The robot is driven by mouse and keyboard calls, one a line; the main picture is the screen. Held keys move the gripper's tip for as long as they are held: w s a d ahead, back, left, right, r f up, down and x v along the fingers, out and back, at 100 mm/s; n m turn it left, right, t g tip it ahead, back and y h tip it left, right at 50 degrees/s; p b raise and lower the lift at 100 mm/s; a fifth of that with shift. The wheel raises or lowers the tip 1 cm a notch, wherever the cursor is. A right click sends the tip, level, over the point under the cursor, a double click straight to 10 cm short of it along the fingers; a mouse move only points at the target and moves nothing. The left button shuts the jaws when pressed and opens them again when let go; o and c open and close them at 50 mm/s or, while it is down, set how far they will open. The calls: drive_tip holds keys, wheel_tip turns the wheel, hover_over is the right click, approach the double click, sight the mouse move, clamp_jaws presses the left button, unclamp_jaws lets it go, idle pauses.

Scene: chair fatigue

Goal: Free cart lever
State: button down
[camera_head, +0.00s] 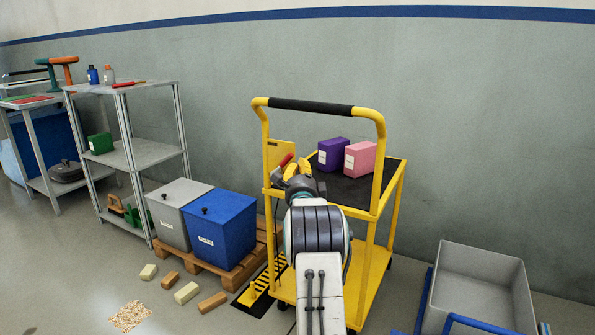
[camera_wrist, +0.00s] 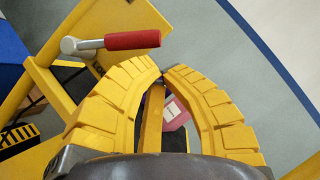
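The yellow cart (camera_head: 378,130) stands against the wall, with a black grip on its top bar. Its lever has a red handle (camera_head: 286,159) and shows beside a yellow panel (camera_head: 279,150) at the cart's left side. In the wrist view the red lever handle (camera_wrist: 132,40) points right from a grey metal pivot (camera_wrist: 70,45). My gripper (camera_head: 304,162) is close to the lever, to its right in the head view. In the wrist view my gripper's yellow fingers (camera_wrist: 163,71) meet at their tips, below and right of the handle, apart from it and with nothing held.
A purple box (camera_head: 334,153) and a pink box (camera_head: 360,157) sit on the cart's black top. A grey bin (camera_head: 180,212) and a blue bin (camera_head: 220,230) stand on a pallet to the left. Several blocks (camera_head: 187,292) lie on the floor. A grey crate (camera_head: 480,285) is at right.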

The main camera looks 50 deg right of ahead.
drive_tip(key=shift+w+r, duration=0.2)
drive_tip(key=shift+w, duration=0.2)
drive_tip(key=shift+w+r+n+p, duration=0.2)
drive_tip(key=shift+r+n+p, duration=0.15)
drive_tip(key=shift+p, duration=0.3)
drive_tip(key=shift+a+n+y+p, duration=0.1)
drive_tip(key=shift+n+y+p, duration=0.2)
drive_tip(key=shift+y, duration=0.1)
drive_tip(key=shift+w+r+n+g+p, duration=0.15)
drive_tip(key=shift+r+n+g+p, duration=0.15)
drive_tip(key=shift+n+p, duration=0.4)
